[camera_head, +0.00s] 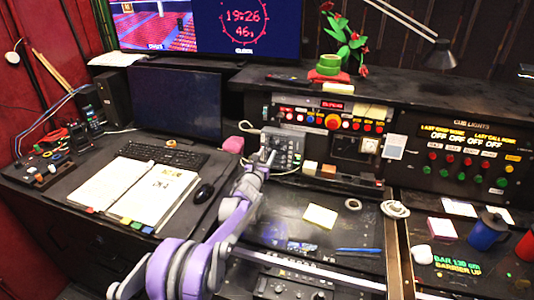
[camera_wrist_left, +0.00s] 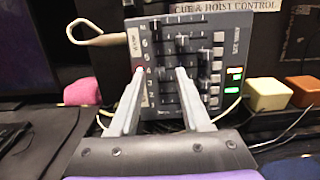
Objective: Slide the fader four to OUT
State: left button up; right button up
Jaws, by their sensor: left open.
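The grey fader panel (camera_head: 288,146) stands upright at the back of the desk in the head view. My left gripper (camera_head: 267,157) is in front of the panel's lower left. In the left wrist view my left gripper (camera_wrist_left: 160,73) is open, its two fingers apart over the panel's left part. I cannot tell whether they touch it. My right gripper is out of view.
A tan hooked handle (camera_wrist_left: 98,33) juts out left of the panel. A pink object (camera_wrist_left: 82,92) sits lower left; yellow (camera_wrist_left: 268,94) and brown (camera_wrist_left: 305,90) blocks stand right. An open book (camera_head: 145,188) and mouse (camera_head: 204,193) lie left of my arm.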

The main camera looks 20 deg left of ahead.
pick_arm(q)
jog(key=shift+w, duration=0.4)
jog(key=shift+c, duration=0.3)
grip_shut()
dwell(0.9)
